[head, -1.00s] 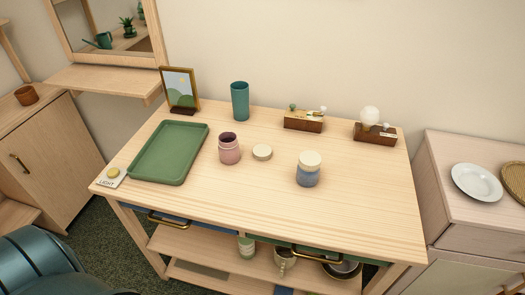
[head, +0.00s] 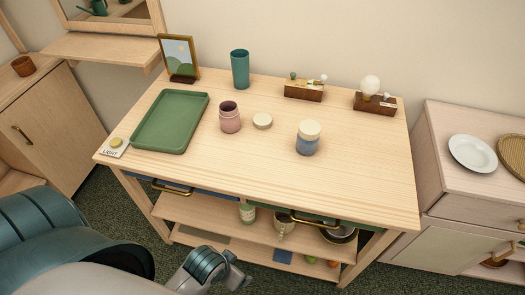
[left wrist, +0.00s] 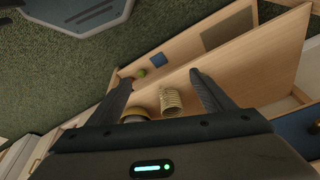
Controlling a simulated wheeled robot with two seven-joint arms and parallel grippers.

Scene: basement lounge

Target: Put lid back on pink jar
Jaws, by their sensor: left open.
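The pink jar (head: 230,120) stands upright and open on the wooden table, its dark inside showing. A round cream lid (head: 262,121) lies flat on the table just right of it, apart from the jar. A blue jar (head: 307,145) farther right wears a similar cream lid (head: 309,128). My left arm comes in at the bottom left of the head view, below the table's front edge. In the left wrist view my left gripper (left wrist: 160,80) is open and empty, with the lower shelves beyond it. The jar and lid do not show there. My right gripper is out of view.
A green tray (head: 171,149) and a light switch panel (head: 114,147) lie on the table's left. A picture frame (head: 179,57), teal cup (head: 240,69) and two wooden boxes (head: 304,92) (head: 375,104) line the back. The table's front right is clear.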

